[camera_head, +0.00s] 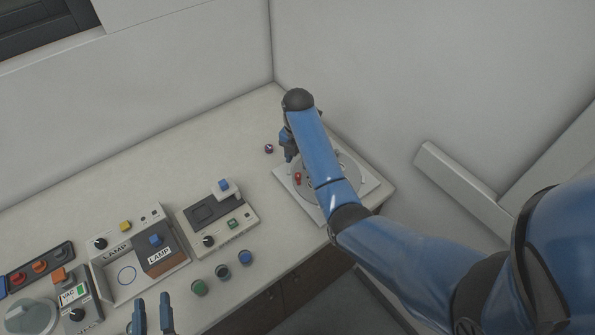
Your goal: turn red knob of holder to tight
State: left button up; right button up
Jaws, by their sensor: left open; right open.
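The holder (369,184) is a pale square plate with a round grey disc, at the right end of the bench. A small red knob (298,177) shows on its left part, beside my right forearm. My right arm reaches over the holder and hides much of the disc. My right gripper (289,156) is open and points down just behind the red knob, seemingly apart from it; its fingers are partly hidden by the arm. My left gripper (152,314) is open and empty at the bottom edge, in front of the bench.
A small purple knob-like piece (269,148) lies left of the holder. A lamp box (123,284), a control box with a blue block (243,213) and several round coloured pieces (222,271) stand to the left. Walls close off the back and right.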

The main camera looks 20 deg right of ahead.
aim_at(298, 174)
jog(key=shift+f, duration=3.45)
jog(key=shift+c, duration=0.4)
jog(key=shift+p, duration=0.3)
grip_shut()
